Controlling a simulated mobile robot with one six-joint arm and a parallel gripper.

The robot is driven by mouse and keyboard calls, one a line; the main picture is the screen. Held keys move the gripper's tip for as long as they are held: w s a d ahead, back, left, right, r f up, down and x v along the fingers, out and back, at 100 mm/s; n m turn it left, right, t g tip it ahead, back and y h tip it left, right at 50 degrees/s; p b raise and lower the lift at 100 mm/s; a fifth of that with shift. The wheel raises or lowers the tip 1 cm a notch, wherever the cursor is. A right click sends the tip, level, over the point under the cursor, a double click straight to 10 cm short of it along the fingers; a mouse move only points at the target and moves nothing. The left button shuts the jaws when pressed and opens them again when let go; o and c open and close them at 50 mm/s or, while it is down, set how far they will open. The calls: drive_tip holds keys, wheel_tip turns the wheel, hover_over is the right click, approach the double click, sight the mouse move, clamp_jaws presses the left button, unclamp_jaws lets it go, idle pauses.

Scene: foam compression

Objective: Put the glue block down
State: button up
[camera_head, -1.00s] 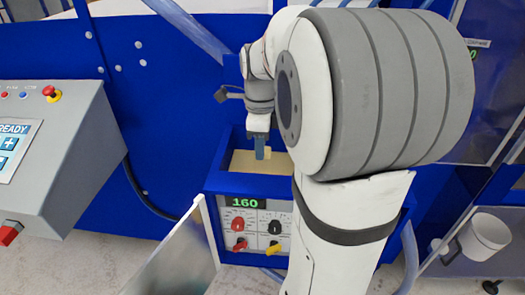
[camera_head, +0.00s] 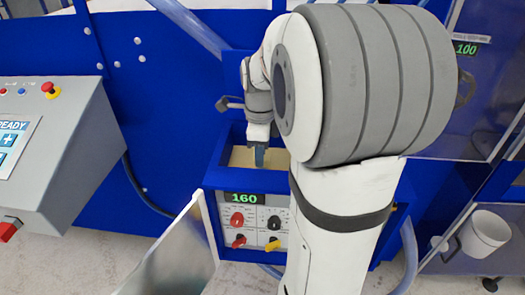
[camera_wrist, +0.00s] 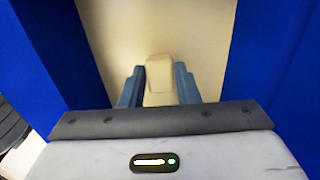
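The glue block is a small cream block (camera_wrist: 160,76) between my gripper's two blue-grey fingers in the wrist view. My gripper (camera_wrist: 160,88) appears shut on it, with a finger against each side. In the head view my gripper (camera_head: 260,157) points down inside the blue-walled tank (camera_head: 222,180). The cream glue surface (camera_head: 240,157) lies inside, close below the fingertips. The block is nearly the same colour as the surface, and I cannot tell whether it touches it. My arm hides the tank's right part.
The tank's front panel (camera_head: 255,222) has a green 160 readout and several knobs. Blue walls flank my gripper closely. A grey control console (camera_head: 60,150) stands at left. An open metal flap (camera_head: 170,255) is in front. A white bucket (camera_head: 485,235) is at right.

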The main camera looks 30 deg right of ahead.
drive_tip(key=o, duration=0.4)
drive_tip(key=shift+r+p, duration=0.4)
drive_tip(key=shift+r, duration=0.1)
wheel_tip(320, 180, up, 12)
drive_tip(key=shift+r, duration=0.15)
idle(0.3)
